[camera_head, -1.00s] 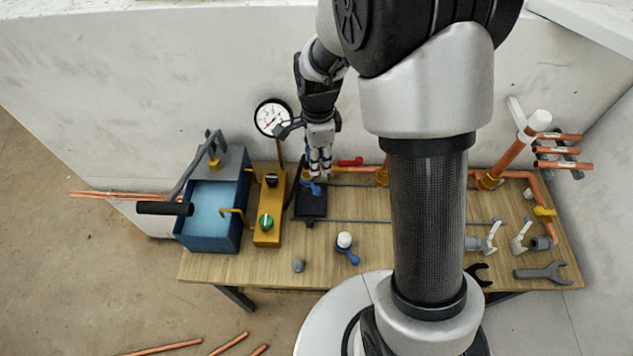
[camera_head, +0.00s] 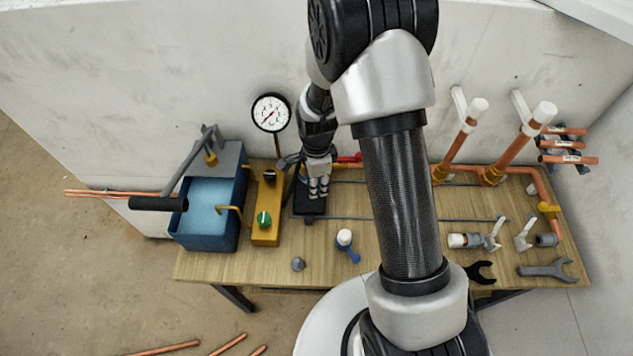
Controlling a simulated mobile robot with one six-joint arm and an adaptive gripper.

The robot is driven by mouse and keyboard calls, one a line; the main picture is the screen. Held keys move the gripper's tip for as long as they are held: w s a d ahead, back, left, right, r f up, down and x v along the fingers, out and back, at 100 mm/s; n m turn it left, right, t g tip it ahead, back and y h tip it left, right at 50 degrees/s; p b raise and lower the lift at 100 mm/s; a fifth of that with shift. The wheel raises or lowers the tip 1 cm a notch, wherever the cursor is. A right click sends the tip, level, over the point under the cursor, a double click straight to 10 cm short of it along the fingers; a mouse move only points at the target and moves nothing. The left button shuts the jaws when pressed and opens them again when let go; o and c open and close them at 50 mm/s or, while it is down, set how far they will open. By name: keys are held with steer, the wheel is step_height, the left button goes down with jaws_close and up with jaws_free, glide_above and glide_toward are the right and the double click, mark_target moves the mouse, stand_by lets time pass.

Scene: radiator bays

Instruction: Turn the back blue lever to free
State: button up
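My gripper (camera_head: 318,194) points down over a small black plate (camera_head: 308,206) near the back of the wooden bench, right of the yellow block. Its fingers cover the spot where the back blue lever was visible earlier, so that lever is hidden and I cannot tell its angle or whether the fingers touch it. The finger gap is too small to judge. A front blue lever (camera_head: 352,256) with a white cap (camera_head: 344,237) lies nearer the bench's front edge, apart from the gripper. A red lever (camera_head: 350,158) shows just behind and right of the gripper.
A blue water tank (camera_head: 205,240) with a black-handled pump lever (camera_head: 160,203) stands left. A yellow block (camera_head: 266,222) with a green knob sits beside it. A pressure gauge (camera_head: 271,112) rises behind. Copper pipes (camera_head: 455,152), valves and wrenches (camera_head: 545,270) lie right. My arm blocks the middle.

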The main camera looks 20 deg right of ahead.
steer(key=shift+c, duration=0.4)
jaws_close()
